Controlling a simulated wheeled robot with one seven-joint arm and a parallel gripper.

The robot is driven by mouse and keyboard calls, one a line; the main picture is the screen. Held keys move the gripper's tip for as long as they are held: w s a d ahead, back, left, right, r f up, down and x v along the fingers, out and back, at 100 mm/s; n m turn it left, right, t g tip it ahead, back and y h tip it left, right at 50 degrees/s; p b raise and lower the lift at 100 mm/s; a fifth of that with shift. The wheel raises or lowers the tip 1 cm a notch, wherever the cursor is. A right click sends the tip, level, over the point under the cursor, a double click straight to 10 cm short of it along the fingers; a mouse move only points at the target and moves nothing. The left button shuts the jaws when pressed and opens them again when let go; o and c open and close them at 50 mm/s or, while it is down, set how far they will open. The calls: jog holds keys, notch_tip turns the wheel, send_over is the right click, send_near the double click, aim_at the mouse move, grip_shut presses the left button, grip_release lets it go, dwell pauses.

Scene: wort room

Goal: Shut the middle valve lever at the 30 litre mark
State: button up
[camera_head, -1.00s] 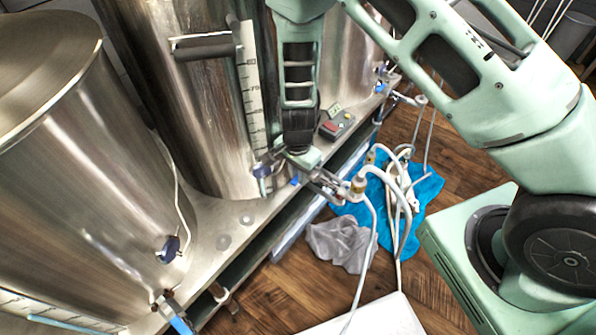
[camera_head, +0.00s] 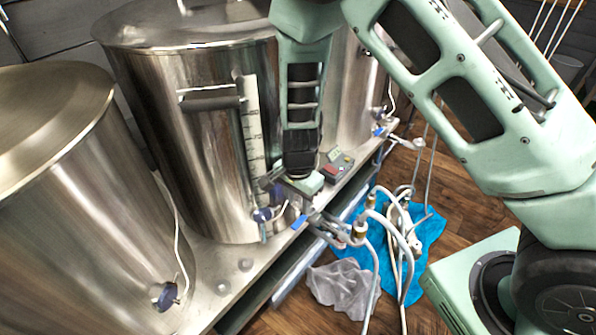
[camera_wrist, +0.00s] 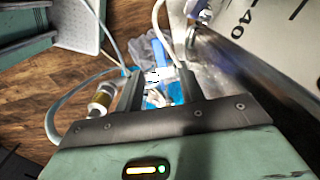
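The middle kettle (camera_head: 195,150) is a tall steel vessel with a pale scale strip (camera_head: 254,125) on its front. The wrist view shows a 40 mark on a scale (camera_wrist: 238,30). I cannot read the liquid level. The blue middle valve lever (camera_head: 299,222) shows low on the kettle's front, by the metal valve fittings. My gripper (camera_head: 288,190) is above and close to the lever, apart from it in the head view. The wrist view shows my gripper (camera_wrist: 161,88) open, its two dark fingers spread and nothing clearly held. Whether the lever lies between them is unclear.
Another kettle (camera_head: 70,190) stands at left, a third (camera_head: 350,90) behind my arm. A grey box with coloured buttons (camera_head: 338,164) sits on the bench beside my gripper. White hoses (camera_head: 399,245) hang over a blue cloth (camera_head: 428,232) and grey cloth (camera_head: 342,287) on the floor.

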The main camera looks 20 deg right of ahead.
notch_tip(320, 180, up, 11)
jog(key=p, duration=0.1)
jog(key=shift+f, duration=0.2)
dwell(0.4)
jog(key=s+a+r+n+p, duration=0.1)
jog(key=s+r+n, duration=0.7)
jog(key=s+n, duration=0.2)
jog(key=s+a+r+n+p, duration=0.1)
jog(key=s+a+r+n, duration=0.1)
jog(key=s+r+n, duration=0.6)
jog(key=s+n, duration=0.1)
jog(key=s, duration=0.4)
jog(key=shift+a+r+n+y, duration=0.15)
jog(key=shift+r+n+y, duration=0.15)
jog(key=shift+r+n, duration=0.1)
